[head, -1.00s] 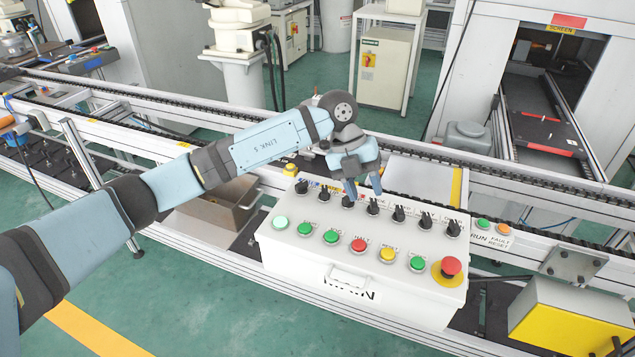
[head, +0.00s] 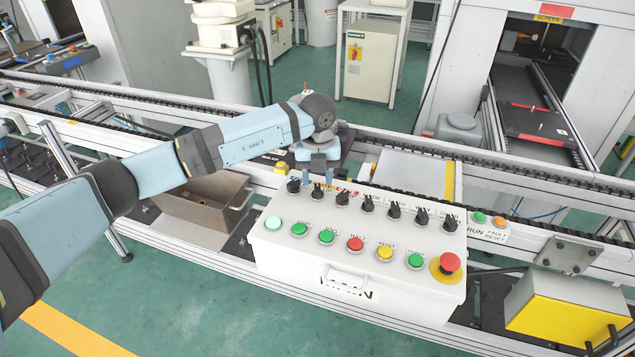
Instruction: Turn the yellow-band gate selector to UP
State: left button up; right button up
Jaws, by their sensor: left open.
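The white control panel (head: 285,258) carries a back row of black selector knobs above a row of coloured buttons. Small coloured bands sit behind the leftmost knobs. The yellow band appears to belong to the second knob from the left, the gate selector (head: 317,193); its lettering is too small to read. My left gripper (head: 318,180) is open and points down, with its two fingers apart just above and behind that knob. I cannot tell whether they touch it. The fingers partly hide the bands. My right gripper is not in view.
The neighbouring knobs (head: 293,186) and (head: 342,198) stand close on either side. A red emergency stop (head: 449,263) sits at the panel's right end. A conveyor rail (head: 400,145) runs behind the panel, and an open metal bin (head: 205,205) stands to its left.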

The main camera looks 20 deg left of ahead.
pick_arm(q)
jog(key=shift+f, duration=1.35)
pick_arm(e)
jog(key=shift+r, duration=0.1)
pick_arm(q)
grip_shut()
